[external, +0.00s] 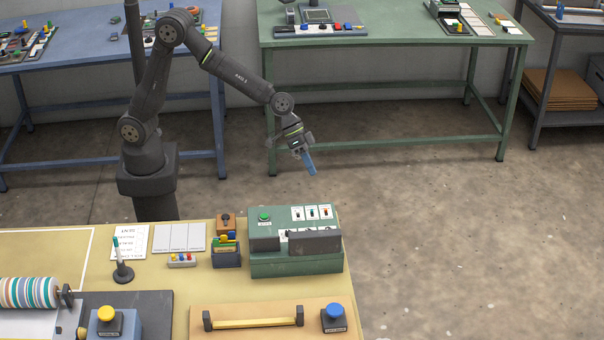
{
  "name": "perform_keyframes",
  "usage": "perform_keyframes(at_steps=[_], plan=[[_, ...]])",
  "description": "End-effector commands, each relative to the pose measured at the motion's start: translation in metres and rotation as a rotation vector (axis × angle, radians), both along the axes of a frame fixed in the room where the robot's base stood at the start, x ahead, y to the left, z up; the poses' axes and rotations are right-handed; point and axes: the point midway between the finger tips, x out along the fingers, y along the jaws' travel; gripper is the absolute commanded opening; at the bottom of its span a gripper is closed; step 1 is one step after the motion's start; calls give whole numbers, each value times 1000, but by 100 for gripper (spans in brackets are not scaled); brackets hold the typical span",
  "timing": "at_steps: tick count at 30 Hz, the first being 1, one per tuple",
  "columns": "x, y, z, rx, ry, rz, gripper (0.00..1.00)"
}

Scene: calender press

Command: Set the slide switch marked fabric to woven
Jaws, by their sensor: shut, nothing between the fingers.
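A green control box (296,266) stands at the right end of the yellow table. My gripper (310,168) with blue fingers is shut and empty. It hangs in the air, above and behind the box in the picture, apart from the switches.
A green button (264,215) is left of the switches. Dark bars (314,241) run along the box's front. An orange-brown block (225,222), a bin of coloured pieces (226,257) and a pen stand (123,272) are to the left. A yellow-barred handle (254,322) lies in front.

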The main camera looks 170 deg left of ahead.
Motion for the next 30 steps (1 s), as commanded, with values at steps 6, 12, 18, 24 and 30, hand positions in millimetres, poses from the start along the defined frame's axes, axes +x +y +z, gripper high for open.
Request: perform_keyframes(at_steps=[6, 12, 18, 24, 30], plan=[[20, 15, -35, -4, 1, -2, 0], [36, 28, -63, -3, 1, -2, 0], [66, 27, -59, 1, 0, -3, 0], [75, 27, -59, 0, 0, -2, 0], [75, 27, -58, -1, 0, 0, 0]])
